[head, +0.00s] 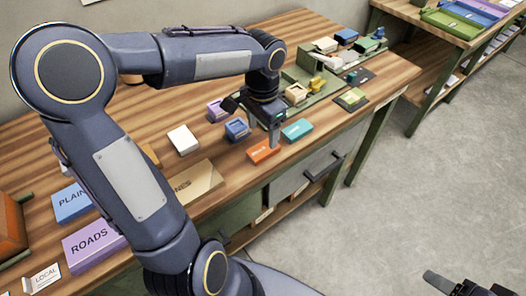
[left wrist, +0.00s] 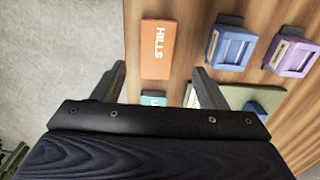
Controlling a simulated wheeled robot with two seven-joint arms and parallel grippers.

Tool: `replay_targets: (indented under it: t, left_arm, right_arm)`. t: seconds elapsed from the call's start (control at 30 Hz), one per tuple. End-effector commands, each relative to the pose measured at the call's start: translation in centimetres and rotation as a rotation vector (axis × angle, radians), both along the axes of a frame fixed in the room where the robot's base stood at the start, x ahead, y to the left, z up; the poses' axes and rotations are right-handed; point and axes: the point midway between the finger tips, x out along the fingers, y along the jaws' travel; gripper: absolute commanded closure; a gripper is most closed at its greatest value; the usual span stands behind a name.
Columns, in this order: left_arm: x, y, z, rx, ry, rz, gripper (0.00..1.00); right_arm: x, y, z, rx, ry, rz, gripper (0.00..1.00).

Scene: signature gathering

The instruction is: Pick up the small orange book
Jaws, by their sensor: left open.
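The small orange book (head: 263,151) lies flat on the wooden table near its front edge. In the left wrist view the orange book (left wrist: 158,50) shows the word HILLS and lies just beyond the fingertips, between their lines. My left gripper (head: 272,138) points down over the table beside the orange book. It is open and empty, with its two fingers (left wrist: 159,75) spread apart. My right gripper (head: 460,285) shows only in part at the bottom right, over the floor; its jaw state is unclear.
A teal book (head: 297,130) lies close beside the orange one. A blue stamp-like block (head: 237,129) and a purple one (head: 218,110) stand behind. A white block (head: 183,139), tan book (head: 195,186) and purple ROADS book (head: 92,246) lie left.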

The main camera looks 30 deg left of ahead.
Motion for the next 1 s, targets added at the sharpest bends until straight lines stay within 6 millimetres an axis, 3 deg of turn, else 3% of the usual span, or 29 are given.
replay_targets:
  t: [0.4,0.7,1.0]
  left_arm:
    - [0.1,-0.5,-5.5,-0.001,0.001,0.000,0.34]
    - [0.2,-0.5,-6.0,-0.001,-0.002,0.001,0.34]
    - [0.2,-0.5,-6.0,-0.001,-0.002,0.001,0.72]
  right_arm:
    - [0.0,0.0,0.0,0.000,0.000,0.000,0.38]
    - [0.0,0.0,0.0,0.000,0.000,0.000,0.38]
    - [0.0,0.0,0.0,0.000,0.000,0.000,0.38]
